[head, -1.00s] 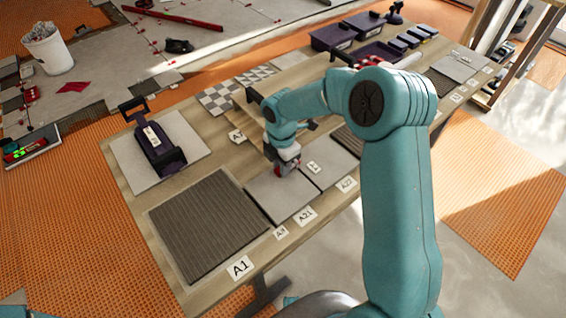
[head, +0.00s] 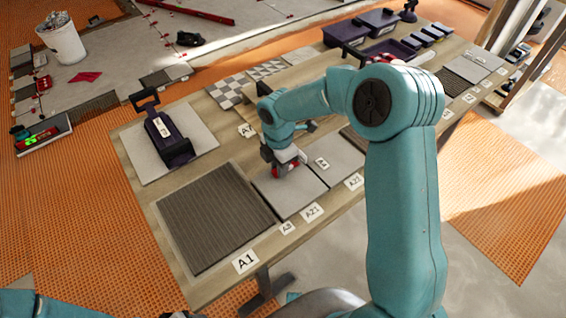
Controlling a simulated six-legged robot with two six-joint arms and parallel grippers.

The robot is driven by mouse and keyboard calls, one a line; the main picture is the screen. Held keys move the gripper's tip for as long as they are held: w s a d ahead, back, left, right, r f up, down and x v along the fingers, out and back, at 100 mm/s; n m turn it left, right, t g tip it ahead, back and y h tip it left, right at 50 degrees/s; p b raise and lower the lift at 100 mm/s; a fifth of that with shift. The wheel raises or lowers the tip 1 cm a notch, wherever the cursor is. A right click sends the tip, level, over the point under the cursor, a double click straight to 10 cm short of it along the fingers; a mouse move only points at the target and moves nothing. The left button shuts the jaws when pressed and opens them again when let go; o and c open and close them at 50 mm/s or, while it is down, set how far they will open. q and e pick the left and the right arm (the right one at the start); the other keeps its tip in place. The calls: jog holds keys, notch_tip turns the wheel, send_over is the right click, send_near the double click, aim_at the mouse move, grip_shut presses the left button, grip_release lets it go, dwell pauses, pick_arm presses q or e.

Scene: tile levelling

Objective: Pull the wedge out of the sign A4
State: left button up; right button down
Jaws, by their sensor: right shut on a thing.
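My right gripper (head: 284,174) is low over the grey tiles in the middle of the table. It is shut, with a small red piece at its fingers, which looks like the wedge (head: 290,170). The gripper hides much of that piece, and I cannot tell whether it still touches the tile joint. A small white sign (head: 322,163) lies on the tile just right of the gripper; its print is too small to read surely, perhaps A4. My left gripper is out of view; only a bit of teal arm shows at the bottom left.
A ribbed dark panel by sign A1 (head: 245,262) lies at the table's near left. A dark purple tool (head: 168,140) stands on a pale tile behind it. Signs A21 (head: 312,212) and A22 (head: 354,182) lie along the front edge. Purple bins (head: 345,34) stand at the back.

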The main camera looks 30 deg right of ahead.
jog(key=shift+a, duration=0.55)
jog(key=shift+r, duration=0.2)
notch_tip(320, 180, up, 6)
jog(key=p, duration=0.5)
jog(key=shift+f, duration=0.1)
jog(key=shift+s, duration=0.1)
